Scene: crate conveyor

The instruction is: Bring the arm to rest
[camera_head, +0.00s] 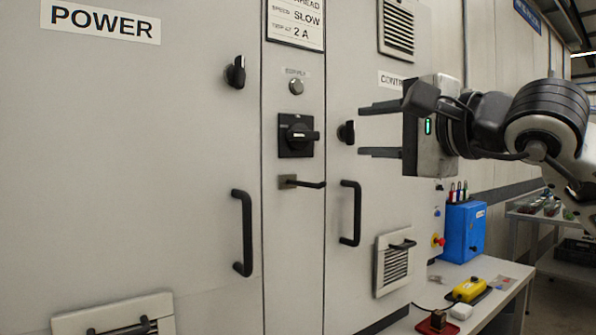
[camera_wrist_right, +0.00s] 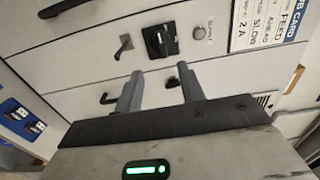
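My right gripper (camera_head: 380,130) comes in from the right in the head view, in front of the grey cabinet (camera_head: 130,190). Its two fingers are spread apart with nothing between them, pointing left toward the cabinet. In the right wrist view the two fingers of the gripper (camera_wrist_right: 160,88) are also apart and empty. Past them are the cabinet's black rotary switch (camera_wrist_right: 160,40) and a small lever (camera_wrist_right: 123,45). Whether the fingers touch the cabinet knob is not certain, but they appear apart from it. My left gripper does not show in either view.
The cabinet has black handles (camera_head: 243,232) and (camera_head: 351,213) as a second handle, a rotary switch (camera_head: 297,135) and a lever (camera_head: 303,183) standing out. A bench (camera_head: 490,295) at lower right bears a blue box (camera_head: 464,230) and a yellow pendant (camera_head: 469,290).

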